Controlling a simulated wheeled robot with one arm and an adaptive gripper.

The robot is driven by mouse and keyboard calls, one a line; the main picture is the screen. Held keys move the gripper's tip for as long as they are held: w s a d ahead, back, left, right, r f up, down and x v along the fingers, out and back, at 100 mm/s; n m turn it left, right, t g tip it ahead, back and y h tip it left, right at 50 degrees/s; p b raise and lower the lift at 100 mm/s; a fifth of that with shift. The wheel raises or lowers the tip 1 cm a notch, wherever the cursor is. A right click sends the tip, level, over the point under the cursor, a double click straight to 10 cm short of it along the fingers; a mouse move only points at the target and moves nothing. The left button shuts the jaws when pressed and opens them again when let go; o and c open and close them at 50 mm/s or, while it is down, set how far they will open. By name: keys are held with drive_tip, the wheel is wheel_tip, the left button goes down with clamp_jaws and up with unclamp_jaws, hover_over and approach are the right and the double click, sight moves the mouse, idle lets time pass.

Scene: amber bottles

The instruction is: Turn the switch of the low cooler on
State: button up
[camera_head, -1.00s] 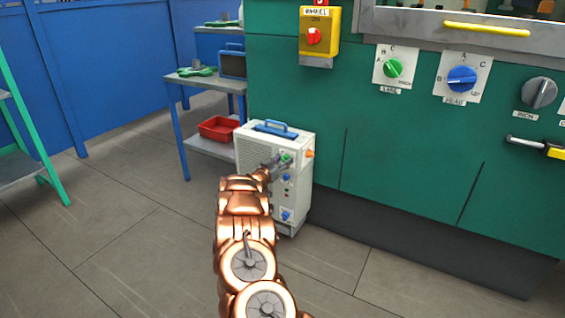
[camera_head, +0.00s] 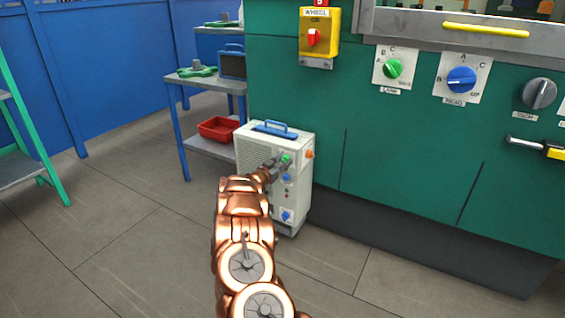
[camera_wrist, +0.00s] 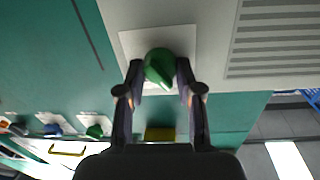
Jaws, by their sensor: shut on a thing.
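The low cooler (camera_head: 262,155) is a white box with a blue handle on top, standing on the floor against the green cabinet. Its green knob (camera_head: 286,160) is near the top of its front panel. In the wrist view the green knob (camera_wrist: 158,68) sits on a white plate, between my two fingers. My gripper (camera_head: 279,163) is at the panel, shut on the green knob, and in the wrist view my gripper (camera_wrist: 159,75) has a finger on each side of it. The knob's markings are too small to read.
Below the green knob are blue knobs (camera_head: 286,215), and an orange one (camera_head: 309,154) is at the side. The green cabinet (camera_head: 400,160) with more knobs stands right of the cooler. A blue-legged shelf with a red bin (camera_head: 217,128) is behind left.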

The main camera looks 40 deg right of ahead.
drive_tip(key=m+b, duration=0.1)
drive_tip(key=m, duration=0.3)
drive_tip(key=m+b, duration=0.1)
drive_tip(key=m, duration=0.1)
drive_tip(key=m+b, duration=0.1)
drive_tip(key=m, duration=0.1)
drive_tip(key=shift+s+f+m+t+y+b, duration=0.1)
drive_tip(key=shift+f+m+t+y+b, duration=0.1)
drive_tip(key=shift+m+t+y+b, duration=0.15)
drive_tip(key=shift+s+m+b, duration=0.1)
drive_tip(key=shift+m+b, duration=2.8)
drive_tip(key=shift+m, duration=0.15)
drive_tip(key=shift+r, duration=0.1)
drive_tip(key=o, duration=1.2)
drive_tip(key=shift+c, duration=0.2)
drive_tip(key=shift+a, duration=0.1)
drive_tip(key=v, duration=1.2)
